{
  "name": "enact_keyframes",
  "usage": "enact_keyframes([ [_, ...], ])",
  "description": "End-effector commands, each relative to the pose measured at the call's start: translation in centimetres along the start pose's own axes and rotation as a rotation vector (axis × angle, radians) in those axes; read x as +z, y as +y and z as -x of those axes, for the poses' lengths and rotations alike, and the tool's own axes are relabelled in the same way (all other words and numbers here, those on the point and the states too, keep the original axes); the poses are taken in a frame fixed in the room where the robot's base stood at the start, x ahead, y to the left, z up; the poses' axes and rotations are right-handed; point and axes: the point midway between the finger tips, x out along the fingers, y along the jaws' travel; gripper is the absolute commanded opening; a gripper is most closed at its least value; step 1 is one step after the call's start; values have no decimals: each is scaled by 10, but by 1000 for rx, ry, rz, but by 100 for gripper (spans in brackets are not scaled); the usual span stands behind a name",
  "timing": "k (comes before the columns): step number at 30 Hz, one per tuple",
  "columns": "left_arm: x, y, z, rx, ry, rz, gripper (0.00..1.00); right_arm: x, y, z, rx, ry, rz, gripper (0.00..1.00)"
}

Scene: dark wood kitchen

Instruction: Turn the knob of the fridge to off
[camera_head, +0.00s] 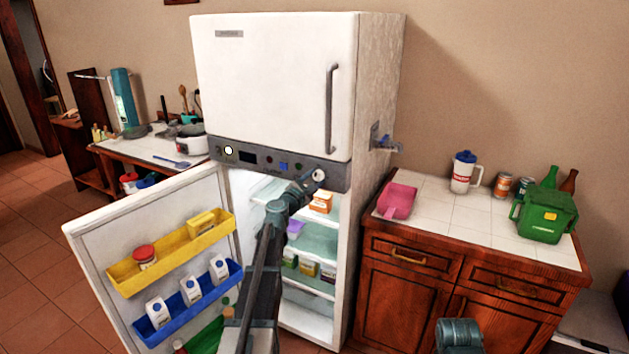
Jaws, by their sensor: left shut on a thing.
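The white fridge (270,70) stands in the middle with its upper door shut and its lower door (90,240) open to the left. A dark control panel (262,157) runs between them. A round pale knob (319,175) is at the panel's right end. My left gripper (311,181) is at this knob and shut on it, its arm reaching up from the bottom across the open fridge. The fingers hide part of the knob, and its setting cannot be read. My right gripper is out of view; only a part of my right arm shows at the bottom.
The open door holds a yellow shelf (125,278) and a blue shelf (150,335) with cartons. Right of the fridge is a wooden cabinet (400,300) with a pink container (397,201), a white jug (463,174) and a green container (545,217) on top.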

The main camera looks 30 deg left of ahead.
Motion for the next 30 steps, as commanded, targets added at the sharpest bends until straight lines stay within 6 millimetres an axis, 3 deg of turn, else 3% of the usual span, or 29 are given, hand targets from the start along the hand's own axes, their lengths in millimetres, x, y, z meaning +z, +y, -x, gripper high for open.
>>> enact_keyframes([
  [6, 0, 0, 0, -1, -1, 2, 0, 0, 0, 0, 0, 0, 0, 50],
  [7, 0, 0, 0, -1, -1, 2, 51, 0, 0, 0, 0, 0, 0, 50],
  [11, 0, 0, 0, -1, -1, 1, 75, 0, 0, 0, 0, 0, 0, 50],
  [22, 0, 0, 6, 0, 0, 0, 76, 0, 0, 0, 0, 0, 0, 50],
  [30, 1, -2, 57, 1, 1, 0, 76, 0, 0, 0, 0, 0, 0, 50],
])
